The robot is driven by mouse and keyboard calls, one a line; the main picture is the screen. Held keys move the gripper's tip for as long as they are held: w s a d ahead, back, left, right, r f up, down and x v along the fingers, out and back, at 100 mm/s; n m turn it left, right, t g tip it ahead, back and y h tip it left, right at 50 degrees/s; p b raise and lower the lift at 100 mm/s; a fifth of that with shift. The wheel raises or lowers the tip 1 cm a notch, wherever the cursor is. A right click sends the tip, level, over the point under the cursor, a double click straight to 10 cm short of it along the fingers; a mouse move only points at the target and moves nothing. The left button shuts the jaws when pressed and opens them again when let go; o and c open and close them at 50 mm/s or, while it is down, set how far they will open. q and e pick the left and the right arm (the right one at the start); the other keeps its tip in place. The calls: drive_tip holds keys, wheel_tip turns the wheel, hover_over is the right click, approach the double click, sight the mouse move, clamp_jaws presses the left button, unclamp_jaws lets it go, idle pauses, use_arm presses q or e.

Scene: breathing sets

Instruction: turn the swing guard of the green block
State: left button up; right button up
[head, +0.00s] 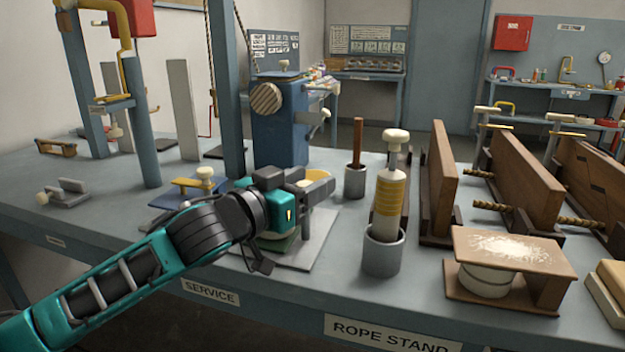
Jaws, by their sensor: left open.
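My left arm reaches in from the lower left, and its gripper (315,186) is over a light grey base plate (318,240) near the table's front edge. The jaws are open. A low green part (278,244), seemingly of the green block, shows under my wrist on this plate. Most of the block is hidden behind my wrist and gripper. I cannot make out the swing guard or its angle, nor whether the jaws touch it. My right gripper is not in view.
A blue machine (280,125) stands behind the gripper. To the right are a grey cup with a yellow-banded cylinder (388,205), a smaller cup (355,181) and upright wooden boards (440,180). A blue fixture with a yellow bar (192,184) is left. Blue posts (140,120) rise further left.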

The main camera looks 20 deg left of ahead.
use_arm(q)
drive_tip(key=shift+w+d, duration=0.3)
drive_tip(key=shift+w, duration=0.35)
drive_tip(key=shift+c, duration=0.2)
clamp_jaws()
